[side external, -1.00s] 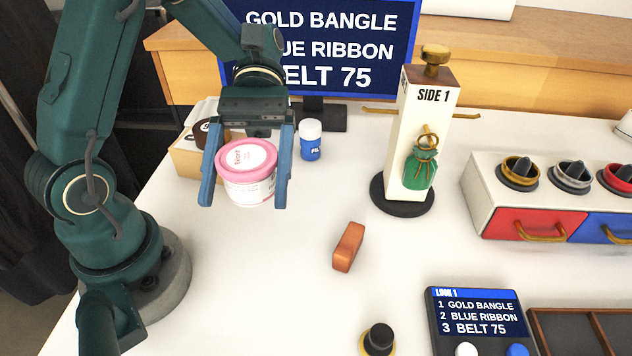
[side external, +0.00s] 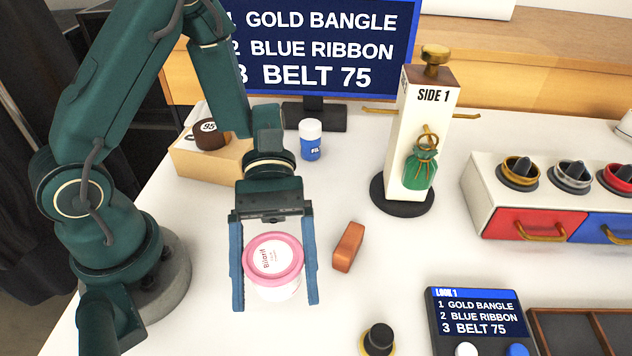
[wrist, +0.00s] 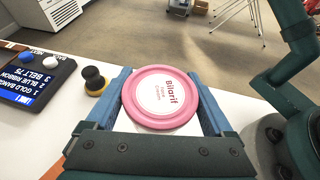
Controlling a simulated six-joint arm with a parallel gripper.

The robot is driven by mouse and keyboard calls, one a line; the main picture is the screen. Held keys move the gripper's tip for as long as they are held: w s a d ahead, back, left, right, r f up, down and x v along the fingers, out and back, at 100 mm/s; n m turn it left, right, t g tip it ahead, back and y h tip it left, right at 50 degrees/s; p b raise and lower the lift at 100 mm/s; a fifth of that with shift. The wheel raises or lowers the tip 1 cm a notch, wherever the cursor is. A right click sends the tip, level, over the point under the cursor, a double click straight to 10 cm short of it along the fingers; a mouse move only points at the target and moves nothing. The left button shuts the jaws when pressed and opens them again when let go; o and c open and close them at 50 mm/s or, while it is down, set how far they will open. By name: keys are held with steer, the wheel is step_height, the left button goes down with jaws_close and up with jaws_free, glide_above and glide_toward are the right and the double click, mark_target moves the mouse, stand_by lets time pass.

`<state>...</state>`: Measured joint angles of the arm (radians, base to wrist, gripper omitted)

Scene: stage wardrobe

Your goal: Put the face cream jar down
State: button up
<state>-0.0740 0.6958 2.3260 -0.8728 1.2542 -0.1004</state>
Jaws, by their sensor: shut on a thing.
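The face cream jar (side external: 274,262) has a pink lid with a white label and a white body. My gripper (side external: 275,292) is shut on it, with one blue finger on each side, over the front left of the white table. The jar is upright or close to it. Whether its base touches the table I cannot tell. In the wrist view the jar's lid (wrist: 160,97) fills the space between the fingers (wrist: 162,100) and hides most of its body.
A reddish-brown block (side external: 348,247) lies just right of my gripper. A black knob-like piece (side external: 378,339) stands at the front, by the list panel (side external: 478,318). The SIDE 1 post (side external: 410,140) stands behind, with a blue-and-white bottle (side external: 310,140) farther left.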

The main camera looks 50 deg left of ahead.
mark_target(278, 293)
steer(key=x, duration=0.4)
steer(key=shift+w+f, duration=0.15)
steer(key=shift+f, duration=2.2)
steer(key=o, duration=1.2)
steer(key=shift+f, duration=0.1)
steer(key=shift+o, duration=0.2)
